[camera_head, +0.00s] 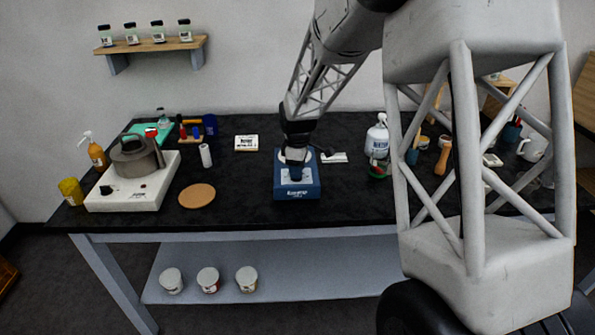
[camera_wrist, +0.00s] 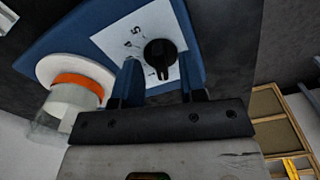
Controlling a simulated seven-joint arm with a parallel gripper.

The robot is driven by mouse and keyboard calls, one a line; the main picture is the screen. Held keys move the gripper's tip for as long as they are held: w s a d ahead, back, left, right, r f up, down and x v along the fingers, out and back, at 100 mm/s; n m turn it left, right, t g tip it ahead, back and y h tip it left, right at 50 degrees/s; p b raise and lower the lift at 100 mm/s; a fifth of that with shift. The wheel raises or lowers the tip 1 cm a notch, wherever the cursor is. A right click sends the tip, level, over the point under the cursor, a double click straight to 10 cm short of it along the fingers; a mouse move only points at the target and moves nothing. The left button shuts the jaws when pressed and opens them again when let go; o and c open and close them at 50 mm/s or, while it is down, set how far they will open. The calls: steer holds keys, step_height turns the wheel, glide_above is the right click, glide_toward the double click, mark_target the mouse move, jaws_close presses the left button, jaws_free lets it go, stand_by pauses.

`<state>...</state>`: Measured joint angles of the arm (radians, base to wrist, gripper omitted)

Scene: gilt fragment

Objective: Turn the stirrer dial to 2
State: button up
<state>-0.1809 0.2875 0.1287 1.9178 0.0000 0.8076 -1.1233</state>
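The blue stirrer (camera_head: 298,190) stands on the black bench, below my arm. In the wrist view its black dial (camera_wrist: 160,56) sits on a white printed panel (camera_wrist: 118,38) where the digits 4 and 5 show. Other marks are hidden or too small, and I cannot tell which number the dial points to. My gripper (camera_wrist: 160,78) is open, with its two fingers on either side of the dial's near side and a gap between them. I cannot tell whether they touch it. In the head view my gripper (camera_head: 296,174) is over the stirrer's front and hides the dial.
In the wrist view a clear vessel with an orange band (camera_wrist: 80,84) stands on the stirrer's white plate (camera_wrist: 48,66), left of my gripper. A white hotplate with a kettle (camera_head: 137,157), a cork disc (camera_head: 197,195) and a white bottle (camera_head: 377,138) stand on the bench nearby.

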steer(key=shift+f, duration=0.5)
steer(key=shift+c, duration=0.4)
jaws_close()
steer(key=shift+m, duration=0.4)
steer(key=m, duration=0.6)
steer(key=shift+s, duration=0.1)
steer(key=m, duration=0.5)
steer(key=shift+a, duration=0.15)
